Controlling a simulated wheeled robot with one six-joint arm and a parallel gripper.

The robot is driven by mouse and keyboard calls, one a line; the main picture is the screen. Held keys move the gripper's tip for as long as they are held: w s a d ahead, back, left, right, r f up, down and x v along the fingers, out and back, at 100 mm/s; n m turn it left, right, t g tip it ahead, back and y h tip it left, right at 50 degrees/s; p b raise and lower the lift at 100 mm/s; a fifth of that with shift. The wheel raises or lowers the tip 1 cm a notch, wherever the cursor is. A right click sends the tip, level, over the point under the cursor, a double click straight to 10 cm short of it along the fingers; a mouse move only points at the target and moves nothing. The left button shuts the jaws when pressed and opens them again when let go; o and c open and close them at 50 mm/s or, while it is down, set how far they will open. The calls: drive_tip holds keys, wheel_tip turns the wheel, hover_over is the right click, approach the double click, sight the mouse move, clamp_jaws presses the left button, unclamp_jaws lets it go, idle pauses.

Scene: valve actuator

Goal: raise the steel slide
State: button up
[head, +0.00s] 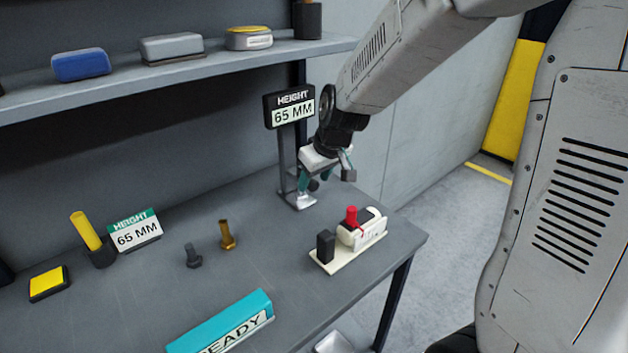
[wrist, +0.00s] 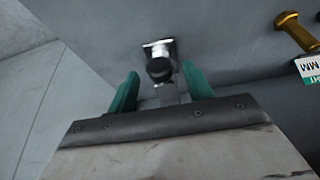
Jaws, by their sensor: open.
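A height gauge stands at the table's back right. Its sign (head: 292,107) reads "HEIGHT 65 MM" on a dark post (head: 282,155), with a bright steel foot (head: 300,201) on the table. My gripper (head: 316,181) hangs low beside the post, above the foot. In the wrist view my gripper (wrist: 161,84) is open, with its teal fingers apart. A round black knob (wrist: 160,70) and a grey metal part (wrist: 167,92) show between the fingers, with visible gaps to both. The bright steel piece (wrist: 160,49) shows beyond the knob. I cannot tell exactly which part is the slide.
A cream-based device with a red knob (head: 352,216) stands near the right table edge. A dark bolt (head: 193,256), a brass bolt (head: 227,236), a second height card (head: 136,233) and a teal READY block (head: 225,325) are further left. A shelf (head: 170,75) hangs above.

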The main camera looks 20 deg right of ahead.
drive_tip(key=shift+w+a+f, duration=0.1)
drive_tip(key=shift+w+f, duration=0.1)
drive_tip(key=shift+f, duration=0.4)
clamp_jaws()
wheel_tip(320, 180, up, 3)
drive_tip(key=shift+r, duration=0.2)
unclamp_jaws()
